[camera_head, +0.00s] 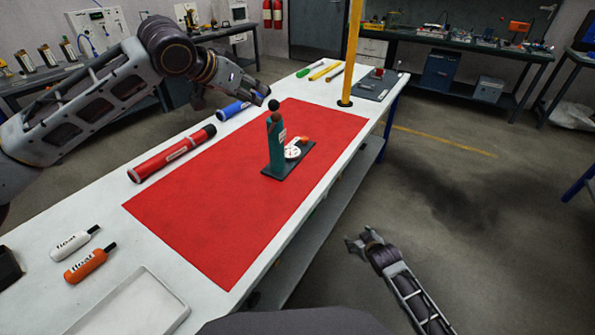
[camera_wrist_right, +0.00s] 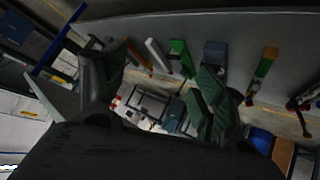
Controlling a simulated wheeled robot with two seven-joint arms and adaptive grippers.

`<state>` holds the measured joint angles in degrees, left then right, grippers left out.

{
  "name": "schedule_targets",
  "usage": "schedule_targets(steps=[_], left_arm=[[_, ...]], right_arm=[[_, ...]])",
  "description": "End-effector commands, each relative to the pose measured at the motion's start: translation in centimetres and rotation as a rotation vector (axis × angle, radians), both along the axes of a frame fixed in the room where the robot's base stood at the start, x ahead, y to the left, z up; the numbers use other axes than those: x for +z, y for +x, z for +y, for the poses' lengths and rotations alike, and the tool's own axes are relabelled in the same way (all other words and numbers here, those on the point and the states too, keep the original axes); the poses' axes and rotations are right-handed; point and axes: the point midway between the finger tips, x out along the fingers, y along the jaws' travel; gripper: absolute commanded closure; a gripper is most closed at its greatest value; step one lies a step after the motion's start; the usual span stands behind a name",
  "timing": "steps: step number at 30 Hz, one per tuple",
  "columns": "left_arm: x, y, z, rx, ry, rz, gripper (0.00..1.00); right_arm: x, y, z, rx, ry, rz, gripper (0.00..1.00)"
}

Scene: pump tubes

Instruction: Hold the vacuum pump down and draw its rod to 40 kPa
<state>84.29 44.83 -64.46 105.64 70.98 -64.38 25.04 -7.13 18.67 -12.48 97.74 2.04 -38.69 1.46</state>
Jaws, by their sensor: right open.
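The vacuum pump (camera_head: 276,150) is a green upright body on a dark base plate. It stands on the red mat (camera_head: 200,225). A round white gauge (camera_head: 292,153) faces up beside the body; its reading is too small to tell. A dark round knob (camera_head: 274,105) tops the pump. My left gripper (camera_head: 257,92) hangs beyond and left of the knob in the picture, and I cannot tell whether its fingers are apart. My right gripper (camera_head: 362,240) is open and empty, off the table's right side above the floor; its fingers also show in the right wrist view (camera_wrist_right: 165,90).
A red tube (camera_head: 172,153) and a blue tube (camera_head: 233,110) lie along the table's left side. White and orange floats (camera_head: 86,265) and a white tray (camera_head: 135,305) are at the near end. A yellow post (camera_head: 351,55) rises beyond the mat. The mat around the pump is clear.

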Motion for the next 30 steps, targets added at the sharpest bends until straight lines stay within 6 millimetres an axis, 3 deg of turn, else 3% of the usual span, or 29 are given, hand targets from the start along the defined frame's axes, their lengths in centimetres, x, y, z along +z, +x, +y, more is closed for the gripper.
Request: schedule_targets(steps=[9, 20, 26, 30], left_arm=[[0.0, 0.0, 0.0, 0.000, 0.000, 0.000, 0.64], [0.0, 0.0, 0.0, 0.000, 0.000, 0.000, 0.64], [0.0, 0.0, 0.0, 0.000, 0.000, 0.000, 0.64], [0.0, 0.0, 0.0, 0.000, 0.000, 0.000, 0.64]], right_arm=[[10.0, 6.1, -0.4, 0.049, -0.023, -0.206, 0.30], [22.1, 10.4, 0.8, 0.118, -0.037, -0.439, 0.30], [28.4, 11.0, 3.9, 0.173, 0.001, -0.567, 0.30], [30.9, 10.0, 8.2, 0.217, 0.085, -0.624, 0.30]])
